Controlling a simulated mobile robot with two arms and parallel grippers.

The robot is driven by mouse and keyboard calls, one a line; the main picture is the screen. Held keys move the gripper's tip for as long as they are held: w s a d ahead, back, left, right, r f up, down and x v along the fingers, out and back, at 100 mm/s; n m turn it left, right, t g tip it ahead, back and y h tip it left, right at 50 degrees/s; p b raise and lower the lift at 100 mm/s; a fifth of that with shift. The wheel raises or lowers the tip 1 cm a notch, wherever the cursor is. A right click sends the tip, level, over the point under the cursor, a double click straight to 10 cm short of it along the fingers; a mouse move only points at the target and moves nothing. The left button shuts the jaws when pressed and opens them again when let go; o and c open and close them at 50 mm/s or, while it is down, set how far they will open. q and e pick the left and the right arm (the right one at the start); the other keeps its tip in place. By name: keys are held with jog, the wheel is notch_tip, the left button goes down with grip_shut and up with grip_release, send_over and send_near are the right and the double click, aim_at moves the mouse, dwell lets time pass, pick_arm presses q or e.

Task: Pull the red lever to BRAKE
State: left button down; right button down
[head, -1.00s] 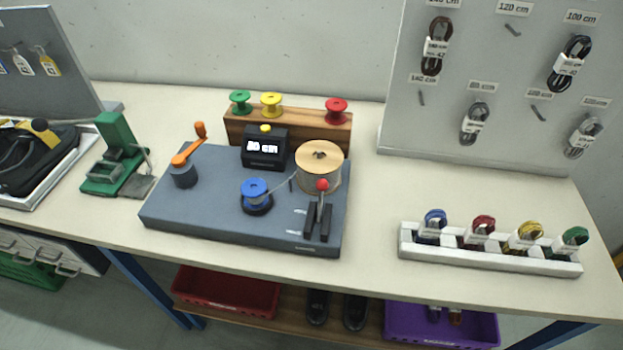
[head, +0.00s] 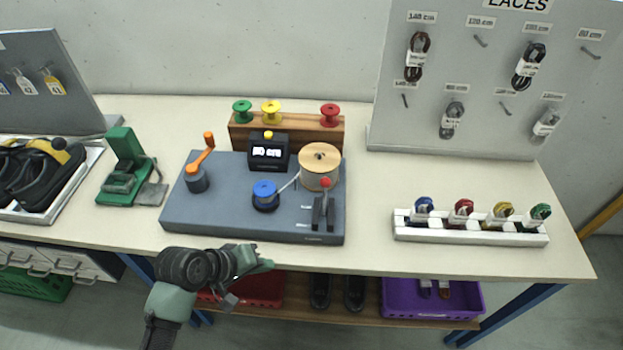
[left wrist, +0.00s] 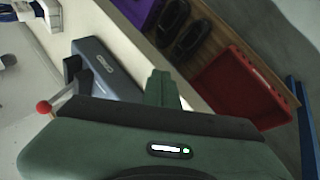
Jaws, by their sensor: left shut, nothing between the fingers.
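The red-knobbed lever (head: 325,190) stands upright at the right front of the grey winding machine (head: 230,222), between dark side plates. Its red ball also shows at the left of the left wrist view (left wrist: 43,107). Any BRAKE label is too small to read. My left gripper (head: 262,262) is in front of the table's front edge, below and to the left of the lever, apart from it. It is shut and empty; its green fingers (left wrist: 162,90) also show in the left wrist view. My right gripper is not in view.
The machine carries an orange crank (head: 208,142), a blue spool (head: 265,192), a wooden spool (head: 319,158) and a small display (head: 267,153). A white lace rack (head: 470,233) stands to the right. A red bin (head: 262,290) and purple bin (head: 460,296) sit below.

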pick_arm(q)
jog(key=w+d+r+n+t+h, duration=0.1)
jog(key=w+d+r+n+h, duration=0.2)
jog(key=w+r, duration=0.4)
jog(key=n+t+h, duration=0.2)
jog(key=n, duration=0.3)
send_near(325, 197)
jog(key=w+a+r, duration=0.2)
jog(key=w+a, duration=0.1)
jog(key=shift+a+r, duration=0.15)
jog(key=p+x, duration=0.2)
jog(key=x, duration=0.8)
jog(key=shift+s, duration=0.1)
